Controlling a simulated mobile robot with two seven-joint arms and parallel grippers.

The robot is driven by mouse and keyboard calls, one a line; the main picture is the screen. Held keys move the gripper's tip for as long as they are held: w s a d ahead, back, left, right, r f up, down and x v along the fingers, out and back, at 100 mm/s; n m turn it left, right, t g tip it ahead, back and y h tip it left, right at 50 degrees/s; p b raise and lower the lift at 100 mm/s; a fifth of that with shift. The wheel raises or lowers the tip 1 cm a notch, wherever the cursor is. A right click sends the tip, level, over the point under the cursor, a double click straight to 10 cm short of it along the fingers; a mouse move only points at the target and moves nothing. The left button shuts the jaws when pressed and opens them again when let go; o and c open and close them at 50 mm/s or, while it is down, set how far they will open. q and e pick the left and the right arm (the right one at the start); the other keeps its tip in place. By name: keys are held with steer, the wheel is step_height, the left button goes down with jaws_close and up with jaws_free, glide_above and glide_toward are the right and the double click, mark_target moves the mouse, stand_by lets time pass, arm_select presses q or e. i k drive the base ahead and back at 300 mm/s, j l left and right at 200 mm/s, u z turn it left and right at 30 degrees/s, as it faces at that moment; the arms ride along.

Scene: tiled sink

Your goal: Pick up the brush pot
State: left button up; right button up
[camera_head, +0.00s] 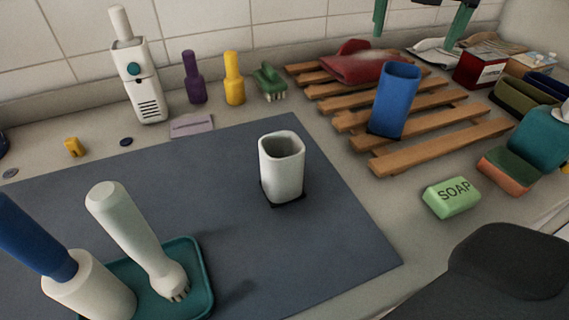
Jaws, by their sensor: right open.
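A white, open-topped pot (282,168) with a dark base stands upright on the dark blue-grey mat. It looks empty and fits the brush pot best. A similar blue pot (394,98) stands slightly tilted on the wooden slatted rack. My right gripper (421,24) is at the top edge, its two green fingers pointing down and apart, with nothing between them. Its upper part is cut off. It is above and beyond the rack, well away from the white pot. My left gripper is not in view.
Green soap (452,197) lies right of the mat (340,260). Bottles and a white device (138,75) line the tiled wall. The mat around the pot is clear.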

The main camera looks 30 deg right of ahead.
mark_target(282, 153)
steer(key=k, duration=1)
